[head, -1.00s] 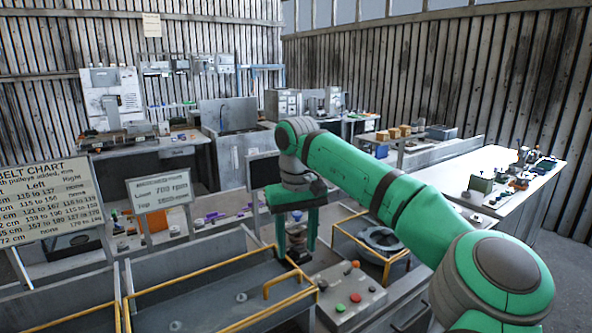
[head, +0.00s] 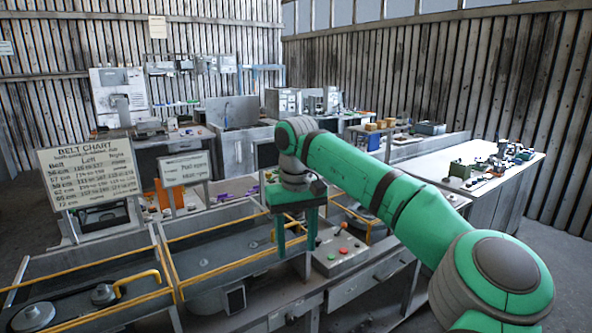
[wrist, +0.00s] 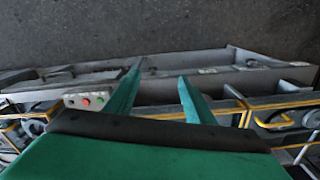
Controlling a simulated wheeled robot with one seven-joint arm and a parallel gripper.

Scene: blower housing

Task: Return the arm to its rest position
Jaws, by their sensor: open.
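My green arm reaches from the lower right of the head view toward the middle. My gripper (head: 294,238) points down in front of the grey bench, near the control box (head: 341,249) with its red button. In the wrist view my gripper (wrist: 160,88) has its two green fingers spread apart with nothing between them. The control box also shows in the wrist view (wrist: 88,98), left of the fingers. The floor and the bench's drawer side lie beyond the fingertips.
Yellow-railed trays (head: 215,262) line the bench to the left, one with pulleys (head: 103,294). A belt chart sign (head: 90,175) and a smaller sign (head: 185,170) stand behind. A white table (head: 470,178) with small parts is at right. Open floor (head: 567,270) lies beyond it.

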